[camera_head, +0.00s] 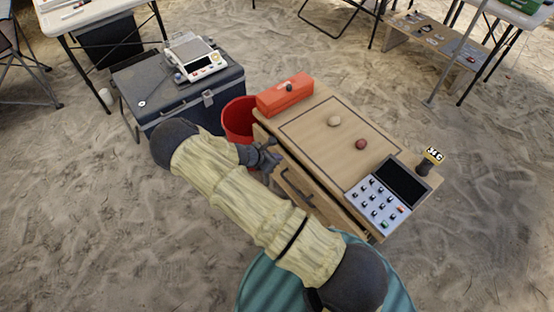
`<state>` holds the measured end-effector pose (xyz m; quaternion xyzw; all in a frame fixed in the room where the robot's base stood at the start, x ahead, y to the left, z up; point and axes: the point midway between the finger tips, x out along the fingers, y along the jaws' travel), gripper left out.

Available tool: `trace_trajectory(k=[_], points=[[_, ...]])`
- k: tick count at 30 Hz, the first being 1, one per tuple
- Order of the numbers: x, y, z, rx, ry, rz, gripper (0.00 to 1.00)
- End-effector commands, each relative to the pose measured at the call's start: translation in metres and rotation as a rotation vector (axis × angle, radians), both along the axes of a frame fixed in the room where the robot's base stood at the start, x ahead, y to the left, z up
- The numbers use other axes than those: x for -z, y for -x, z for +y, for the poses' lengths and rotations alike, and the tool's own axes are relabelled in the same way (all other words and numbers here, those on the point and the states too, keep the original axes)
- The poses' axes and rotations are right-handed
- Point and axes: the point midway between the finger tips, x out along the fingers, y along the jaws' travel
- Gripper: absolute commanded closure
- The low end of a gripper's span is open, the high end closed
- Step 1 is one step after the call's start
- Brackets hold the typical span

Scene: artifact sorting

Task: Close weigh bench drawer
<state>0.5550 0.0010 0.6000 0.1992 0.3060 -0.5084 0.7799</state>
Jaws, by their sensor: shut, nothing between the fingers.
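The wooden bench (320,103) stands right of centre, and its drawer side faces my arm. The drawer front (322,204) shows below the bench top with a dark handle (297,188). My sleeved arm hides part of the drawer, so I cannot tell how far it stands open. My gripper (270,156) is shut and empty, at the bench's left side near the upper end of the drawer side. I cannot tell whether it touches the bench.
On the bench are an orange toolbox (285,95), two small round objects (334,121) (361,144), a button panel (378,203) and a dark device (430,162). A red bucket (238,122) stands beside my gripper. A dark chest (150,83) carries a scale (196,60). Sand is open at lower left.

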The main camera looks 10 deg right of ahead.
Motion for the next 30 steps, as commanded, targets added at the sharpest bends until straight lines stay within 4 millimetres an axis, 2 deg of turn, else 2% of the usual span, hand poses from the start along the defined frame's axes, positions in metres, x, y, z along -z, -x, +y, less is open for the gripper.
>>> trace_trajectory(k=[18, 26, 30], points=[[0.0, 0.0, 0.003, -0.004, 0.0, 0.0, 1.0], [-0.001, 0.009, 0.03, 0.002, -0.002, 0.0, 1.0], [-0.019, 0.016, 0.044, 0.014, -0.003, -0.002, 1.0]])
